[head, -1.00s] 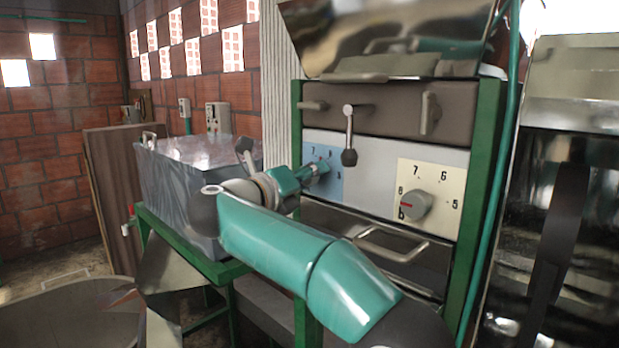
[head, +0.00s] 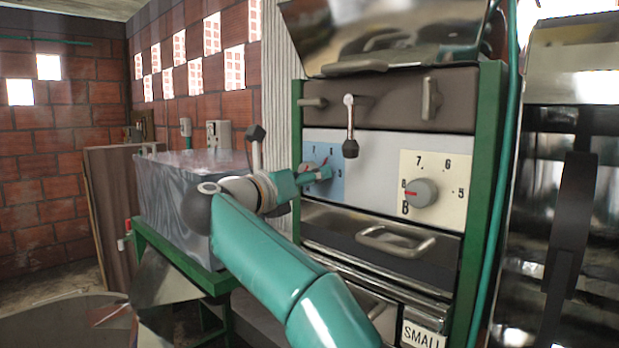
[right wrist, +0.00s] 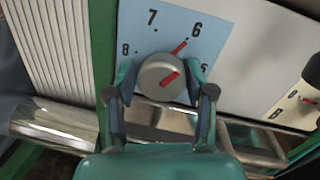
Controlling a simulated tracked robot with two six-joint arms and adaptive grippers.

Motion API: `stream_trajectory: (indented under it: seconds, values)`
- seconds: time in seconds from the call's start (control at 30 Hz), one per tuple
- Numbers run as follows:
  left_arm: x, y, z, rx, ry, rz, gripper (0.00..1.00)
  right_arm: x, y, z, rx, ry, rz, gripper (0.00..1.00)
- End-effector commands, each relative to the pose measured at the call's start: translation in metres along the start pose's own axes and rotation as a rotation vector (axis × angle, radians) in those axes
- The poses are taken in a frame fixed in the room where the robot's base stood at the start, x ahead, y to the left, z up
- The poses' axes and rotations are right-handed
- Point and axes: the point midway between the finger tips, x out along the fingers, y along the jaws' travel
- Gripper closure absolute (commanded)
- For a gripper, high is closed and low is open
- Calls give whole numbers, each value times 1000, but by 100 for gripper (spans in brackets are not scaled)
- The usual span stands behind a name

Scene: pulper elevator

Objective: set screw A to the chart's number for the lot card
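Screw A's grey round knob (right wrist: 163,78) sits on a light blue plate (right wrist: 190,18) with printed numbers. In the head view the blue plate (head: 338,150) is partly covered by my right gripper (head: 318,176). In the right wrist view my right gripper's fingers (right wrist: 163,88) stand on either side of the knob; whether they press on it is unclear. A white card reading SMALL (head: 423,336) shows low on the machine. My left gripper and any chart are out of view.
Screw B's knob (head: 421,192) is on the cream plate (head: 452,170) to the right, its red line pointing left near the 8. A short hanging lever (head: 350,125) and a drawer handle (head: 395,242) stick out nearby. A grey metal tank (head: 175,195) stands at left.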

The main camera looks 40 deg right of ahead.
Motion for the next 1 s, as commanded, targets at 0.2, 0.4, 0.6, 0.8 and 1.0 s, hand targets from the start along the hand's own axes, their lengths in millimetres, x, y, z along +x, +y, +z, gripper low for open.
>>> stream_trajectory:
  seconds: [0.2, 0.4, 0.6, 0.8, 1.0]
  values:
    - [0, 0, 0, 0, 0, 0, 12, 0, -1, 1, 1, -2, -2, 32]
    - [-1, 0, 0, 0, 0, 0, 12, -2, -1, 2, 1, -3, -1, 32]
    - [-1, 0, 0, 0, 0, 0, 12, -23, -1, 2, 2, -5, 2, 32]
    - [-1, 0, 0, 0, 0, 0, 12, -63, 0, 1, 1, -5, 3, 32]
    - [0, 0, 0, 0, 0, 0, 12, -100, 0, 0, 1, -4, 1, 32]
